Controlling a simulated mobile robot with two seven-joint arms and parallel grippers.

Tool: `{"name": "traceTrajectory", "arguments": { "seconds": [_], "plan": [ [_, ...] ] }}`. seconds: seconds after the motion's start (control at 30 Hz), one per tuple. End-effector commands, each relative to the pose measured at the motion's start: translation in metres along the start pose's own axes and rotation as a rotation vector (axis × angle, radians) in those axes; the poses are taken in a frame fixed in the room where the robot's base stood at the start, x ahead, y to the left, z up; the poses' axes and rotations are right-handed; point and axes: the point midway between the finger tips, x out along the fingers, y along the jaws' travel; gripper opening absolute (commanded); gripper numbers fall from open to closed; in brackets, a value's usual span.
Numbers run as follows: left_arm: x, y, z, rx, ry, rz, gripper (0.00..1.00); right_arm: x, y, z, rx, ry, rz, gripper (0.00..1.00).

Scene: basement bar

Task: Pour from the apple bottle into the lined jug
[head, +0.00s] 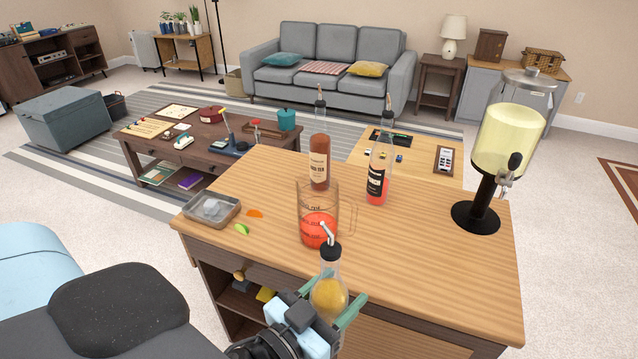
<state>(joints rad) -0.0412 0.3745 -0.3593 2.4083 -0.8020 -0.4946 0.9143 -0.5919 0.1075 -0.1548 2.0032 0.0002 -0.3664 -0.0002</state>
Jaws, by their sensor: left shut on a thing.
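My left gripper (347,284) is shut on a clear bottle of yellow liquid, which I take as the apple bottle (328,296). It has a dark cap and a pale spout and is near upright at the front edge of the bar top. Its label is hidden from me. The lined jug (304,205) stands just behind it on the bar top, clear with dark lines and red liquid in its lower part. The spout overlaps the jug's lower front in the picture; I see no stream. My right gripper is out of view.
A brown-red labelled bottle (319,165) stands behind the jug, and a bottle of red liquid (378,178) to its right. A drink dispenser (512,140) is at the right. A metal tray (234,218) and fruit slices lie at left. The right front of the bar top (440,275) is clear.

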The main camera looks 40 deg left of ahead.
Motion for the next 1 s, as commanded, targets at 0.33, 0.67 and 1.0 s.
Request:
{"name": "traceTrajectory", "arguments": {
  "seconds": [0.33,0.67,1.0],
  "plan": [
    [0.032,0.039,-0.016,0.010,0.009,0.250,0.06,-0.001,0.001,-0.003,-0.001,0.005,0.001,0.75],
    [0.050,0.064,-0.024,0.008,0.007,0.458,0.06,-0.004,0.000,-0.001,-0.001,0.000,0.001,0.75],
    [0.067,0.083,-0.031,0.006,0.006,0.700,0.06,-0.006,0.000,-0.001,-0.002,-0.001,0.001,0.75]
  ]
}}
